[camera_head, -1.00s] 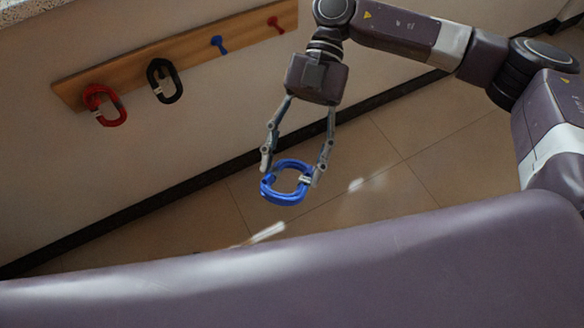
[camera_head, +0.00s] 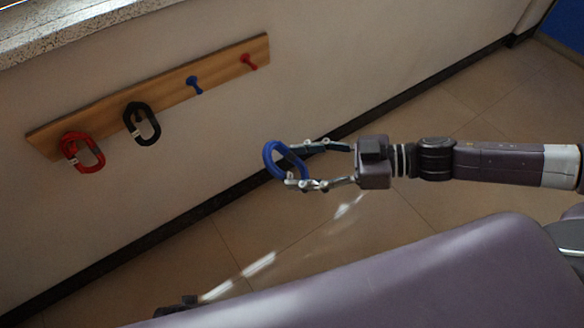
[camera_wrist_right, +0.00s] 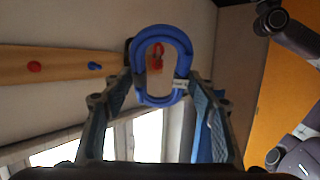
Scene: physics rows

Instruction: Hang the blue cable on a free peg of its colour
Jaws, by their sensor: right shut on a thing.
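The blue cable (camera_head: 270,160) is a coiled oval loop with a light tie. My right gripper (camera_head: 308,164) is shut on it and holds it in the air, apart from the wall. In the right wrist view the cable (camera_wrist_right: 137,58) stands between the fingers (camera_wrist_right: 160,88). The wooden peg board (camera_head: 165,95) is on the wall to the left. Its blue peg (camera_head: 195,84) is bare, and it also shows in the wrist view (camera_wrist_right: 95,66). The red peg (camera_head: 249,61) at the right end is bare too. My left gripper is not clearly in view.
A black cable (camera_head: 153,119) and a red cable (camera_head: 92,165) hang on the board's left part. A speckled ledge (camera_head: 70,35) runs above the board. The space between the held cable and the board looks clear.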

